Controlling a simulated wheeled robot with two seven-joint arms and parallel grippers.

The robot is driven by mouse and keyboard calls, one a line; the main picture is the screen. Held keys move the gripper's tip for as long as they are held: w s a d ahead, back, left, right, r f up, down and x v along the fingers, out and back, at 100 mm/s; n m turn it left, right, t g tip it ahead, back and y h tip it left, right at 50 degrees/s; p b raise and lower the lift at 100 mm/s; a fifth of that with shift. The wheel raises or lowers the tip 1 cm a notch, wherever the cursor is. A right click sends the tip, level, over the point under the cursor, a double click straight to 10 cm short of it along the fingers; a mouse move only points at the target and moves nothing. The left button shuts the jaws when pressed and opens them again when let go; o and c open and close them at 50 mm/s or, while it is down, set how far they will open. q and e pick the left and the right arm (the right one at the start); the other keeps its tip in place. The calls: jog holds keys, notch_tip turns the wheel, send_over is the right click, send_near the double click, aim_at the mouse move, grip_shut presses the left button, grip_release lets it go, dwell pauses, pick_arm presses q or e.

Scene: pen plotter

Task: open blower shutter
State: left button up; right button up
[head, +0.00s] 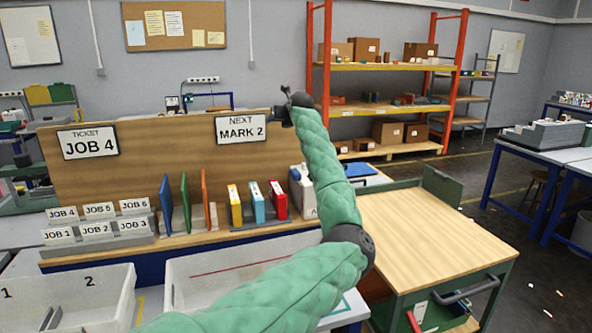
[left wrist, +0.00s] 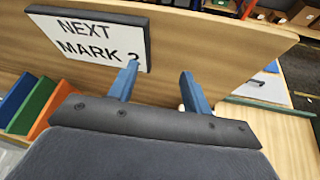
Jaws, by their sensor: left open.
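I cannot make out a blower or its shutter in either view. My left arm, in a green padded sleeve, reaches up across the middle of the head view. My left gripper (head: 288,104) is at the top edge of the wooden board, just right of the NEXT MARK 2 sign (head: 241,128). In the left wrist view its two blue fingers (left wrist: 159,74) are apart with nothing between them. The sign (left wrist: 90,38) and the board show beyond them. A white and grey unit (head: 302,190) stands partly hidden behind my arm. My right gripper is not in view.
Upright coloured panels (head: 185,203), small coloured boxes (head: 256,203) and job cards (head: 97,229) line the board's foot. White bins (head: 75,300) stand in front. A wood-topped cart (head: 430,232) at right has a clear top. Orange shelving (head: 390,66) stands behind.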

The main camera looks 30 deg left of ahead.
pick_arm(q)
jog(key=d+f+g+h, duration=0.1)
jog(key=d+f+h, duration=0.3)
jog(key=f, duration=0.3)
jog(key=g+h, duration=0.3)
jog(key=h, duration=0.1)
send_near(296, 171)
jog(key=shift+a+f, duration=0.1)
jog(key=shift+f, duration=0.5)
jog(key=shift+w+a+f+p, duration=0.1)
jog(key=shift+a+f+p, duration=0.05)
jog(key=shift+f+p, duration=0.3)
jog(key=shift+p+x, duration=1.2)
jog(key=shift+x, duration=2.2)
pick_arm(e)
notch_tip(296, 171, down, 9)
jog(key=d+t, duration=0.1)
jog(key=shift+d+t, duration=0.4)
pick_arm(q)
jog(key=shift+w, duration=0.1)
jog(key=shift+c, duration=0.4)
jog(key=shift+r, duration=0.15)
grip_shut()
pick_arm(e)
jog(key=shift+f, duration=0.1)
